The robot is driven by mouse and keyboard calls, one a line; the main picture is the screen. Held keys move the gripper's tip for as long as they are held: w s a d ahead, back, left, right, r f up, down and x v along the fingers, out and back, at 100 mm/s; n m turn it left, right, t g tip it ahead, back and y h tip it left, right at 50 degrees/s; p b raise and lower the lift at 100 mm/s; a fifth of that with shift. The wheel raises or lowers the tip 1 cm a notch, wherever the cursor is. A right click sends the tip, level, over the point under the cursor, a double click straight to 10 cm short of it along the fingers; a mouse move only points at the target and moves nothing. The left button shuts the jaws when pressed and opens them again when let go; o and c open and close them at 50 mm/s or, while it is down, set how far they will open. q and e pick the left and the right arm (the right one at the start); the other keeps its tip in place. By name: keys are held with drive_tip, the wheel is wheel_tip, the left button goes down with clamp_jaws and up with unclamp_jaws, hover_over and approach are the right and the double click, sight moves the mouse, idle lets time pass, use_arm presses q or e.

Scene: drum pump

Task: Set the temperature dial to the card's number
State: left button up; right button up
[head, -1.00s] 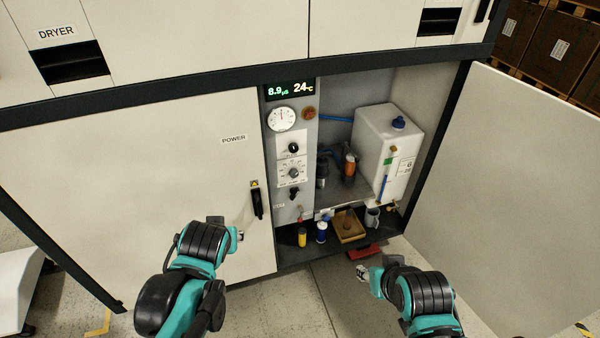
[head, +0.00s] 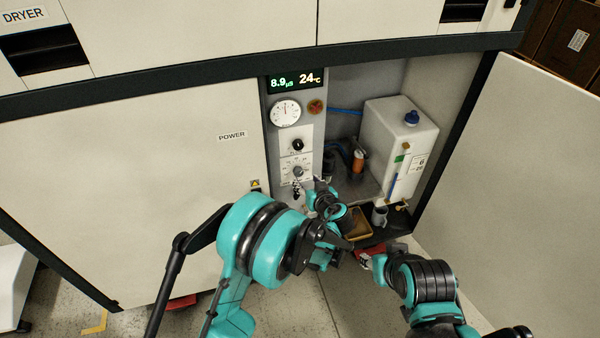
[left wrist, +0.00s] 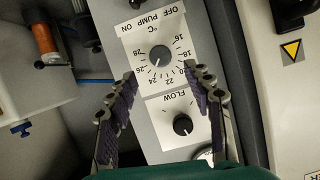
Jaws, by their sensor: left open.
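The temperature dial (left wrist: 160,55) is a dark round knob on a white plate marked °C, with numbers from 16 to 28. Its light mark points down in the left wrist view, near 24. In the head view the dial (head: 298,171) sits low on the control panel. The card (head: 419,163) is on the white tank; its lower number looks like 26 but is small. My left gripper (left wrist: 160,74) is open, its fingertips on either side of the dial's lower part, apart from the knob. My right gripper (head: 376,264) is low, away from the panel; its fingers are unclear.
The flow knob (left wrist: 182,124) lies between my left fingers, beside the temperature plate. The display (head: 296,80) reads 8.9 µS and 24 °C. The pump switch (left wrist: 136,4) is near the dial. The open cabinet door (head: 540,180) stands at the right. A tray (head: 361,226) and mug (head: 380,215) sit below.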

sight(299, 173)
use_arm(q)
drive_tip(key=b+x, duration=0.2)
drive_tip(key=x, duration=0.4)
drive_tip(key=shift+w+a+f, duration=0.1)
drive_tip(key=shift+w+f, duration=0.05)
drive_tip(key=shift+w+a+f, duration=0.1)
drive_tip(key=shift+w+a, duration=0.1)
drive_tip(key=shift+w, duration=0.35)
drive_tip(key=c, duration=1.2)
